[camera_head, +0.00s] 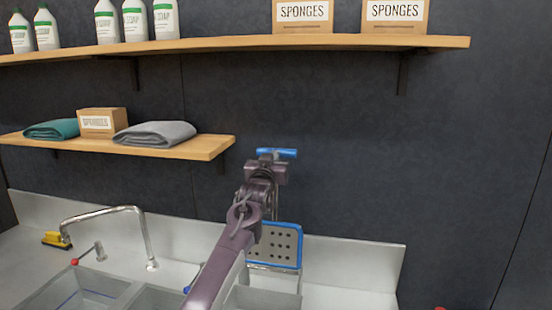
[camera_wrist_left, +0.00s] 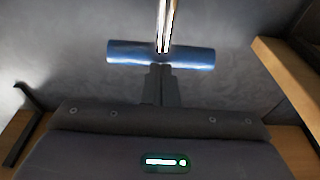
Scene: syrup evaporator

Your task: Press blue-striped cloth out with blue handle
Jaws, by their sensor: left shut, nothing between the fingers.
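The blue handle (camera_head: 288,152) is a short horizontal bar in front of the dark wall, above the blue-framed perforated plate (camera_head: 290,246). The left wrist view shows the bar (camera_wrist_left: 188,56) with a shiny metal rod at its middle. My left gripper (camera_head: 270,156) is shut and empty at the handle. In the wrist view its fingertips are at the bar's middle; I cannot tell whether they touch it. I cannot clearly make out the blue-striped cloth; a thin blue line shows on a pale surface in the left basin (camera_head: 112,292). My right gripper is not in view.
A wooden shelf (camera_head: 215,146) with folded cloths and a box juts out left of my arm. A higher shelf (camera_head: 250,43) holds bottles and sponge boxes. A tall faucet (camera_head: 147,240) stands at the sink. The wall right of the handle is clear.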

